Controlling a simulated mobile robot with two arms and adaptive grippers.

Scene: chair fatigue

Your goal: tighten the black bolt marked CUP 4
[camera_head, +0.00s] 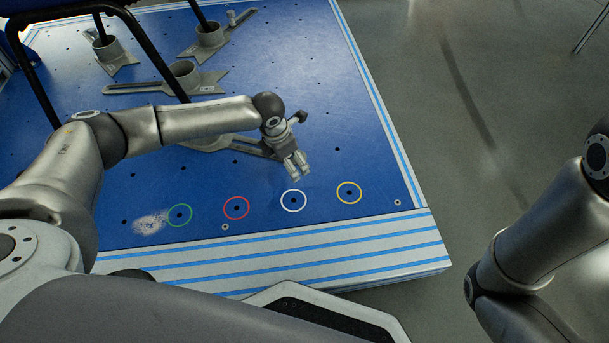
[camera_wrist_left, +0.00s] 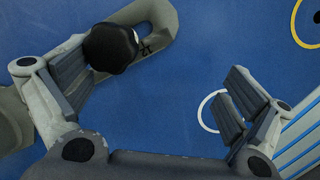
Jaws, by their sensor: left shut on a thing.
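The black bolt (camera_head: 298,117) stands at the slotted end of a grey cup bracket (camera_head: 256,147) on the blue board. In the left wrist view its round black head (camera_wrist_left: 110,47) is against the tip of one finger, over the bracket's slot. A part-hidden mark shows beside the head; I cannot read it. My right gripper is not in view; only my right arm shows at the right.
Several other grey cup brackets (camera_head: 211,35) with black legs stand toward the back. Green, red, white (camera_head: 294,211) and yellow (camera_head: 349,203) rings mark the board's front. The striped board edge (camera_head: 300,255) is nearest me. Grey floor (camera_head: 470,120) lies clear at the right.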

